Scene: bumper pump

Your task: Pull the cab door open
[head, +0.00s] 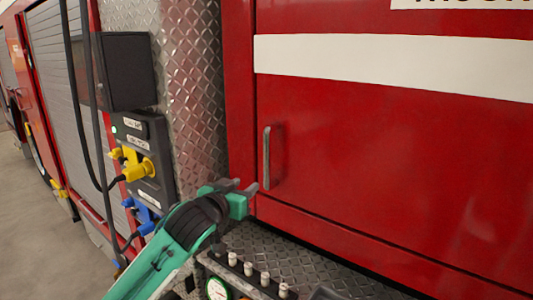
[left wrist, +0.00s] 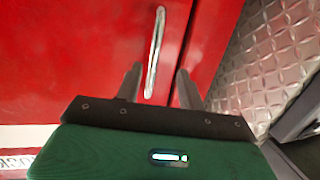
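The red cab door (head: 390,160) with a white stripe fills the right of the head view and looks shut. Its grey vertical bar handle (head: 266,158) is near the door's left edge. My left gripper (head: 248,187) is just left of and below the handle in the head view. In the left wrist view the gripper's two fingers (left wrist: 158,84) are apart, with the lower end of the handle (left wrist: 154,55) showing between them. I cannot tell whether the fingers touch it. My right gripper is not in view.
A dark panel (head: 147,165) with yellow and blue plugs and hanging cables stands left of my arm. Diamond-plate metal (head: 195,80) borders the door. Below are a gauge (head: 217,289) and several small valves (head: 249,269). Open floor (head: 25,220) lies far left.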

